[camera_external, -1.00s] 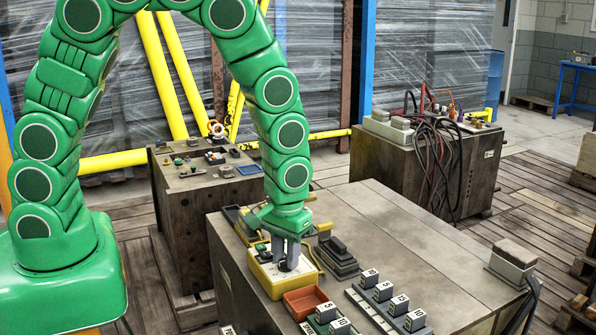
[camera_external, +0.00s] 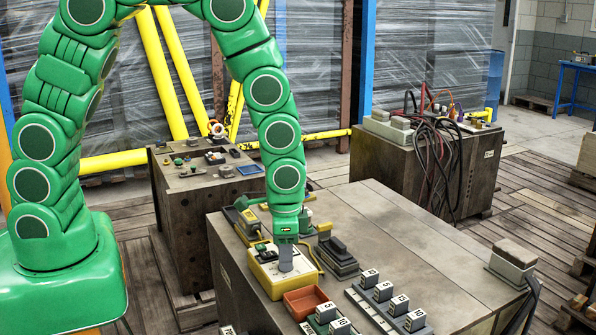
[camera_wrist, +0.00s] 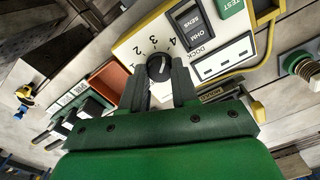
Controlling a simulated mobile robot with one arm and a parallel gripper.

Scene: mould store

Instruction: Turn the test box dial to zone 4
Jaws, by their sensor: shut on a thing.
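The test box (camera_external: 279,288) is yellow with a white top and stands on the near wooden block. My gripper (camera_external: 286,264) points down onto it. In the wrist view, the black round dial (camera_wrist: 158,67) sits between the two fingers of my gripper (camera_wrist: 157,77), which are shut on it. The numbers 2, 3 and 4 show around the dial's far side on the test box panel (camera_wrist: 128,45). A light pointer line on the dial slants up and right, roughly towards the 4. I cannot tell whether it lines up exactly.
An orange tray (camera_external: 305,301) stands right beside the test box. Numbered blocks (camera_external: 384,290) sit in a rack further right. Dark stacked pieces (camera_external: 337,257) lie behind. A rocker switch (camera_wrist: 188,26) and a green TEST button (camera_wrist: 229,5) are near the dial. The block's middle is clear.

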